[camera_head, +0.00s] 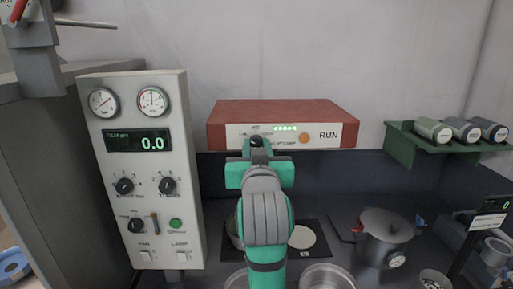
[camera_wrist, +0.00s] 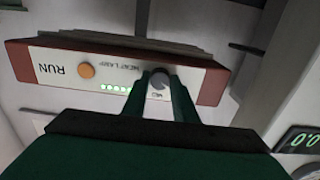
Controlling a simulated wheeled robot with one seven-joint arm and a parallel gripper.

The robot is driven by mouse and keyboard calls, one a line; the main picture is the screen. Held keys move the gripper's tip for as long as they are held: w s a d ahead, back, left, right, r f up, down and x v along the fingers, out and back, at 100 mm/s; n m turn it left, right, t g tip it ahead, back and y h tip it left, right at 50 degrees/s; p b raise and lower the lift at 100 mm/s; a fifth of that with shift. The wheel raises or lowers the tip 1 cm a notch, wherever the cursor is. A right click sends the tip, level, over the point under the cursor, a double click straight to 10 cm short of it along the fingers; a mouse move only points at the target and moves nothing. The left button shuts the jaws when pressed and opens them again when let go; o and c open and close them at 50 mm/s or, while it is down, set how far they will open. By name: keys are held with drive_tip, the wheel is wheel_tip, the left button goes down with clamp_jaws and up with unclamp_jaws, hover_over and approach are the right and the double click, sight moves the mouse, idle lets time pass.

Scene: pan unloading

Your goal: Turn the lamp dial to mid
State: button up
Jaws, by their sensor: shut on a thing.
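The lamp unit is a red-brown box (camera_head: 285,112) with a pale front panel, mounted on the back wall. Its panel carries a row of green lights (camera_head: 285,128), an orange button (camera_head: 304,138) and the word RUN. The lamp dial (camera_wrist: 159,80) is a round dark grey knob, seen in the wrist view beside the lettering "HEAT LAMP". My gripper (camera_wrist: 160,76) is shut on the dial, one green finger on each side. In the head view my gripper (camera_head: 257,150) covers much of the dial. The dial's exact setting is hard to read.
A grey control panel (camera_head: 151,205) with gauges, knobs and a 0.0 display stands at left. A lidded pot (camera_head: 385,235) stands at right on the dark counter. A green shelf (camera_head: 400,148) holds several canisters. Metal pans (camera_head: 328,277) sit near my arm.

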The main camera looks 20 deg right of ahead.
drive_tip(key=shift+m, duration=0.3)
drive_tip(key=m, duration=1.1)
idle(0.5)
drive_tip(key=o, duration=1)
drive_tip(key=shift+o, duration=0.2)
drive_tip(key=shift+s, duration=0.1)
drive_tip(key=v, duration=1)
drive_tip(key=shift+s, duration=0.4)
